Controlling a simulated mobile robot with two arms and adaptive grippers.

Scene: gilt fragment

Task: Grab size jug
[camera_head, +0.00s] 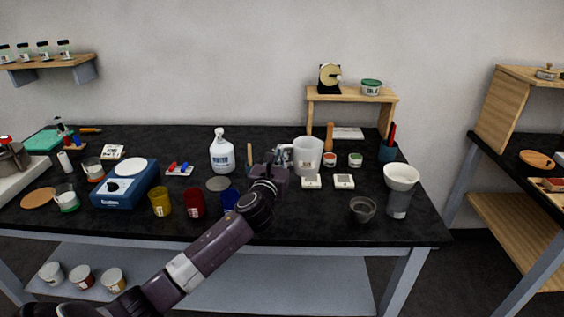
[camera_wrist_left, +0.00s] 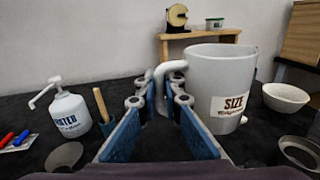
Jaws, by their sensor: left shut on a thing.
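The size jug (camera_head: 310,156) is a large pale grey jug standing on the black bench, right of centre. In the wrist view its body (camera_wrist_left: 222,80) fills the right side, with a white label reading SIZE and its handle (camera_wrist_left: 160,76) on the left. My left gripper (camera_head: 283,157) reaches it from the front left. In the wrist view the blue-padded fingers (camera_wrist_left: 159,97) lie on either side of the handle, shut on it. The handle's lower part is hidden between the fingers. The jug looks upright. My right gripper is not in view.
A white pump bottle (camera_head: 222,152) stands left of the jug. Two small white boxes (camera_head: 344,181) lie in front of it. A small wooden shelf (camera_head: 350,97) stands behind. A white bowl (camera_head: 401,176) and a dark grey bowl (camera_head: 362,209) are to the right. Coloured cups (camera_head: 194,204) stand left of my arm.

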